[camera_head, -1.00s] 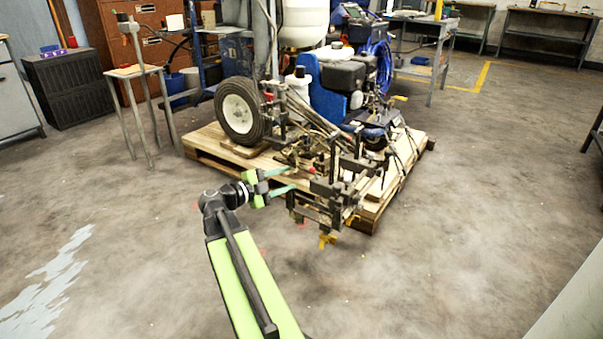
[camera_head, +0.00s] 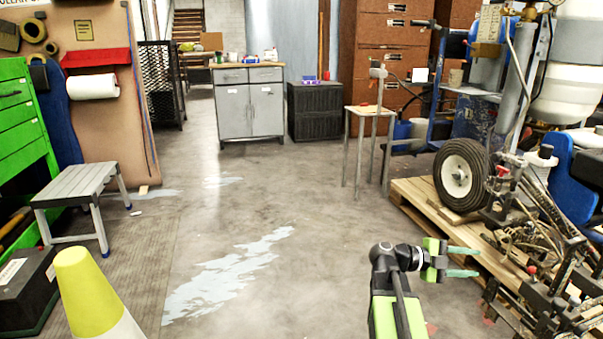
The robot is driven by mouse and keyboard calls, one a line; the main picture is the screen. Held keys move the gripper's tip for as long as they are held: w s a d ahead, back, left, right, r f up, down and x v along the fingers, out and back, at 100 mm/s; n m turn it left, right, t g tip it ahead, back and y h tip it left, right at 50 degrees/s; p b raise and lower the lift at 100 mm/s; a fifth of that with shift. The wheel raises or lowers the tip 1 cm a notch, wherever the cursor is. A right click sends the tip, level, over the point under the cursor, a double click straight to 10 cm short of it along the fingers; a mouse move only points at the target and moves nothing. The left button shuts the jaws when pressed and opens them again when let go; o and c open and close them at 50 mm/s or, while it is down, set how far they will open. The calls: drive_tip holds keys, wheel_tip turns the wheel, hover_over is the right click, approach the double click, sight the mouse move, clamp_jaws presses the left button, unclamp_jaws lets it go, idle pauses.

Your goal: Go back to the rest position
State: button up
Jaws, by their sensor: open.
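My gripper (camera_head: 466,261) is at the end of my green and black arm, low in the right half of the head view. Its two green fingers are apart and point right, with nothing between them. The line striper (camera_head: 570,190) stands on a wooden pallet (camera_head: 422,202) at the right edge, partly cut off by the frame. Its black-tyred wheel (camera_head: 462,175) is above my gripper in the picture. The fingertips appear close to the pallet's near edge; I cannot tell the exact distance.
A yellow-topped cone (camera_head: 88,290) is at the lower left, near a grey step stool (camera_head: 80,190) and green drawers (camera_head: 20,120). A small table (camera_head: 370,110) and a grey cabinet (camera_head: 250,103) stand behind. The middle floor (camera_head: 300,205) is open, with pale patches.

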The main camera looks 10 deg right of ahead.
drive_tip(key=w+a+r+n+t+p, duration=0.1)
drive_tip(key=w+a+r+p, duration=0.3)
drive_tip(key=a+r+p, duration=0.15)
drive_tip(key=w+a+f+n+t+y+p, duration=0.1)
drive_tip(key=w+a+n+t+y+p, duration=0.15)
drive_tip(key=a, duration=0.25)
drive_tip(key=w+a+f+n+t+y+p, duration=0.1)
drive_tip(key=a+n+y+p, duration=0.1)
drive_tip(key=a+p, duration=0.25)
drive_tip(key=s+a+f+n+y+p, duration=0.15)
drive_tip(key=a+f+n+y, duration=0.35)
drive_tip(key=a+n, duration=0.85)
drive_tip(key=a+f+n+y+p, duration=0.25)
drive_tip(key=a+n+y, duration=0.45)
drive_tip(key=a+n, duration=0.65)
wheel_tip(320, 180, up, 38)
drive_tip(key=a+p, duration=0.1)
drive_tip(key=p, duration=3.6)
drive_tip(key=shift+w+p, duration=0.2)
drive_tip(key=shift+p, duration=0.1)
drive_tip(key=shift+n, duration=0.25)
